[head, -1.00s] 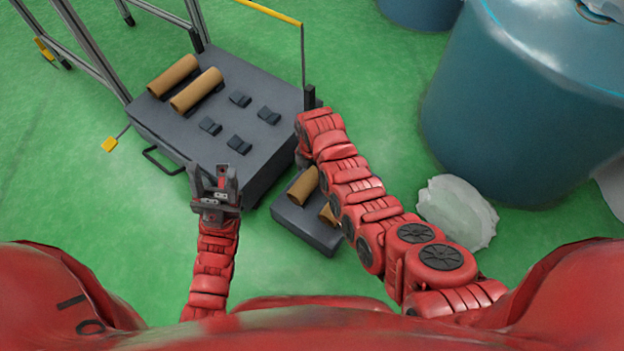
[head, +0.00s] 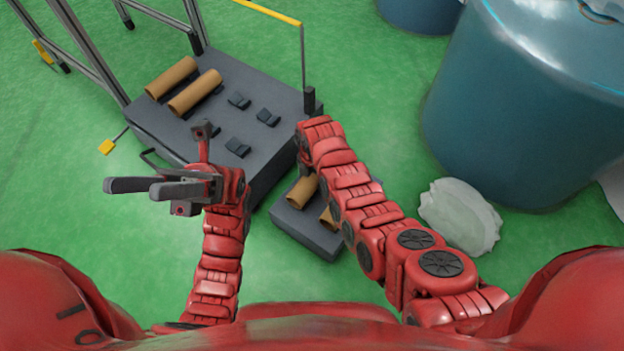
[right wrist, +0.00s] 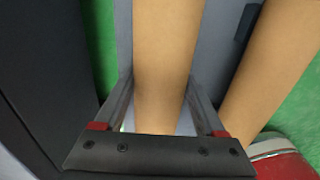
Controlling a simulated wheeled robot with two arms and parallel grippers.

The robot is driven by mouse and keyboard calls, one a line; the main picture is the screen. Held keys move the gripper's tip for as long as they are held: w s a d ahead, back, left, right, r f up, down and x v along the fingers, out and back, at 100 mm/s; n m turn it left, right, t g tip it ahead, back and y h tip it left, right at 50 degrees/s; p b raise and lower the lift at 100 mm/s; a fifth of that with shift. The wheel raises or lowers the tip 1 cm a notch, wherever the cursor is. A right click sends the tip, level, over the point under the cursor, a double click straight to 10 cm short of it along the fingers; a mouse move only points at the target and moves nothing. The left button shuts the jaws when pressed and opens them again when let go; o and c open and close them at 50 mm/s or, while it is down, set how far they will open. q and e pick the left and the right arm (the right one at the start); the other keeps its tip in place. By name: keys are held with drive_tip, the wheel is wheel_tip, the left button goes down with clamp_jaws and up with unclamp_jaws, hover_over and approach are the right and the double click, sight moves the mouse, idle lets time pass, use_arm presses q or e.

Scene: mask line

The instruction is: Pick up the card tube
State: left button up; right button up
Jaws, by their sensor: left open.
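Two tan card tubes (head: 302,193) (head: 328,219) lie on a small dark grey box, partly hidden by my right arm. My right gripper is hidden behind its arm in the head view. In the right wrist view its two fingers (right wrist: 161,78) lie either side of a card tube (right wrist: 168,50), with the tips close against its sides. I cannot tell if they press on it. A second tube (right wrist: 272,65) lies to the right there. My left gripper (head: 131,188) is open and empty, fingers pointing left, in front of the large cart.
A large dark grey platform (head: 262,165) carries two more tan tubes (head: 172,78) (head: 195,92) and several small dark blocks (head: 238,147). A blue barrel (head: 530,120) and a white crumpled bag (head: 460,215) stand at the right.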

drive_tip(key=c, duration=0.8)
